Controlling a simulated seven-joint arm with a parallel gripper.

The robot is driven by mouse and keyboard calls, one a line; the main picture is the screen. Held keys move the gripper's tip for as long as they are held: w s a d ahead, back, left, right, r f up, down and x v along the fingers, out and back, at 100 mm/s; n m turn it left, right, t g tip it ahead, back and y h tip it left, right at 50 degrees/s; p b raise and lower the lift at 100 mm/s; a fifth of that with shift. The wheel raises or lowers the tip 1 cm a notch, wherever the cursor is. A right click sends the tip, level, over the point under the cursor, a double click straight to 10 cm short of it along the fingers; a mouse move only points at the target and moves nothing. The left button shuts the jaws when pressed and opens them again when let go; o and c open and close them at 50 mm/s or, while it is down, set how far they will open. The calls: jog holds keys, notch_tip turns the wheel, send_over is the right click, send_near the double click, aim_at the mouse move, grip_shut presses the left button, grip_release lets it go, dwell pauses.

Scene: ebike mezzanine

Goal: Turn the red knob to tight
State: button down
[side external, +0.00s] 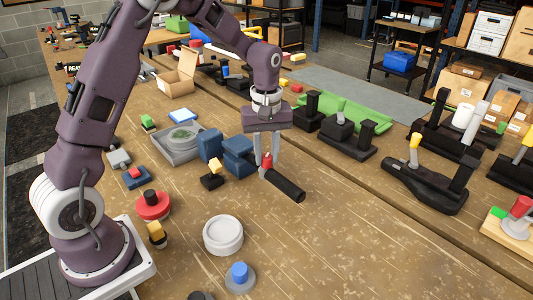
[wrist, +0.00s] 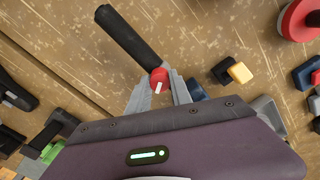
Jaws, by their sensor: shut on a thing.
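In the wrist view my gripper (wrist: 158,90) is shut on the knob. No label for tight is readable.
Blue blocks (side external: 237,155) and a grey tray (side external: 180,144) stand left of my gripper. A small black and yellow piece (side external: 212,180) is nearby. A white round container (side external: 223,235) stands in front.

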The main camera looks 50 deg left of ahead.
jog(key=m, duration=0.6)
jog(key=shift+m, duration=0.4)
jog(key=m, duration=1)
jog(key=shift+m, duration=0.4)
jog(key=m, duration=0.3)
jog(key=shift+m, duration=0.3)
jog(key=m, duration=0.6)
jog(key=shift+m, duration=0.4)
jog(key=c, duration=1.1)
grip_release()
jog(key=shift+c, duration=0.2)
